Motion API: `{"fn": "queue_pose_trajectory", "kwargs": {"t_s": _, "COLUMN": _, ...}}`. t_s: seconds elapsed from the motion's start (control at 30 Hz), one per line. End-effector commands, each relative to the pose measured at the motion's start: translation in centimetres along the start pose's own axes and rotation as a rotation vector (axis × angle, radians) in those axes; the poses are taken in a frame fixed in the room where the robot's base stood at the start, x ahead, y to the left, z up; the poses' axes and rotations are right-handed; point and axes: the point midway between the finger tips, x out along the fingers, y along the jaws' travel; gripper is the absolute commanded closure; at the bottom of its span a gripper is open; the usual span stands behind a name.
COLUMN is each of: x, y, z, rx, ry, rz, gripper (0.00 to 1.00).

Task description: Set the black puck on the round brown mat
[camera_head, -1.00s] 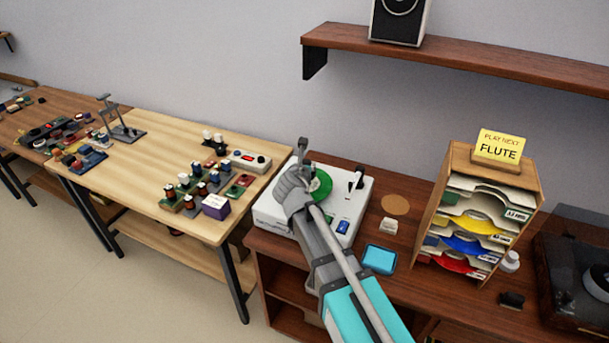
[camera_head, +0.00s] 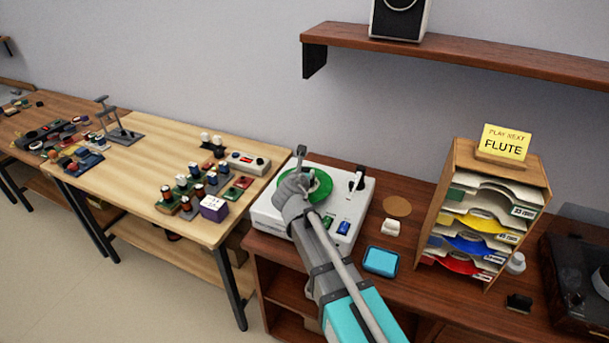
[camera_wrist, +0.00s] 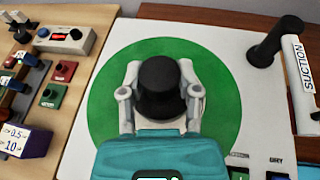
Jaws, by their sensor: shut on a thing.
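The black puck (camera_wrist: 160,82) is between the fingers of my gripper (camera_wrist: 160,95) in the wrist view, and the gripper is shut on it. The puck is over the green disc (camera_wrist: 110,110), which lies on the white machine (camera_head: 268,213). I cannot tell whether the puck still touches the disc. In the head view my gripper (camera_head: 298,182) hides the puck. The round brown mat (camera_head: 397,206) lies bare on the dark wooden cabinet top, to the right of the white machine.
A small white block (camera_head: 390,227) and a blue tray (camera_head: 380,261) lie in front of the mat. A record rack (camera_head: 458,185) stands to its right. A black upright handle (camera_wrist: 268,45) stands on the machine's right side. A wooden shelf (camera_head: 450,58) hangs above.

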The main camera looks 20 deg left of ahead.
Motion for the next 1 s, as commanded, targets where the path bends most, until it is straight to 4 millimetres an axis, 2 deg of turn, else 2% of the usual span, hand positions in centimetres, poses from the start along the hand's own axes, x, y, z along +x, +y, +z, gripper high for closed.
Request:
{"fn": "queue_pose_trajectory", "kwargs": {"t_s": 0.1, "x": 0.0, "y": 0.0, "z": 0.1, "rx": 0.000, "ry": -0.001, "rz": 0.000, "gripper": 1.00}}
{"fn": "queue_pose_trajectory", "kwargs": {"t_s": 0.13, "x": 0.0, "y": 0.0, "z": 0.1, "rx": 0.000, "ry": 0.000, "rz": 0.000, "gripper": 0.55}}
{"fn": "queue_pose_trajectory", "kwargs": {"t_s": 0.3, "x": 0.0, "y": 0.0, "z": 0.1, "rx": 0.000, "ry": 0.000, "rz": 0.000, "gripper": 0.23}}
{"fn": "queue_pose_trajectory", "kwargs": {"t_s": 0.93, "x": 0.2, "y": 0.0, "z": -0.5, "rx": 0.000, "ry": 0.000, "rz": 0.000, "gripper": 0.22}}
{"fn": "queue_pose_trajectory", "kwargs": {"t_s": 1.0, "x": -0.8, "y": -0.1, "z": -0.2, "rx": 0.000, "ry": 0.000, "rz": 0.001, "gripper": 0.22}}
